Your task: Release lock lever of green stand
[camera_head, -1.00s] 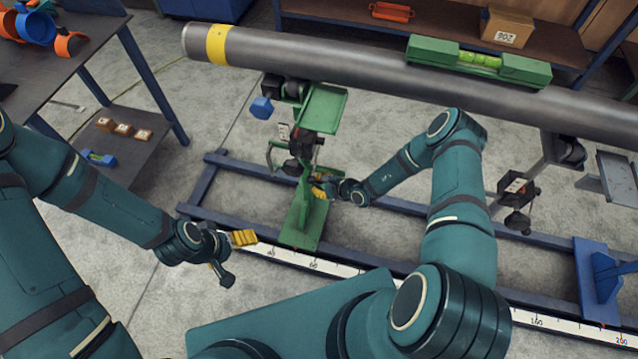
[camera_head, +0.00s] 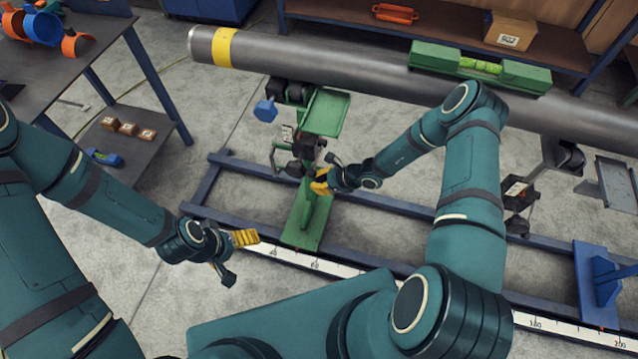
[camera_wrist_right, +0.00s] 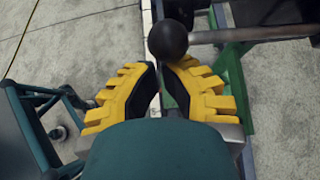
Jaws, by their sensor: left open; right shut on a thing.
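The green stand (camera_head: 307,217) stands on the blue floor frame, under the left part of the grey pipe (camera_head: 370,73). Its lock lever ends in a black ball knob, which shows in the right wrist view (camera_wrist_right: 168,40) at the fingertips. My right gripper (camera_head: 322,181) is beside the stand's post, with its yellow fingers shut on the lever knob; in the head view the fingers hide the contact. My left gripper (camera_head: 232,257) is open and empty, left of the stand's base and low over the floor near the frame.
A green spirit level (camera_head: 480,66) lies on the pipe. A blue knob (camera_head: 265,111) sticks out left of the stand's top. A white scale (camera_head: 345,270) runs along the frame's near rail. A dark table (camera_head: 70,65) stands at left. Another support stands at right.

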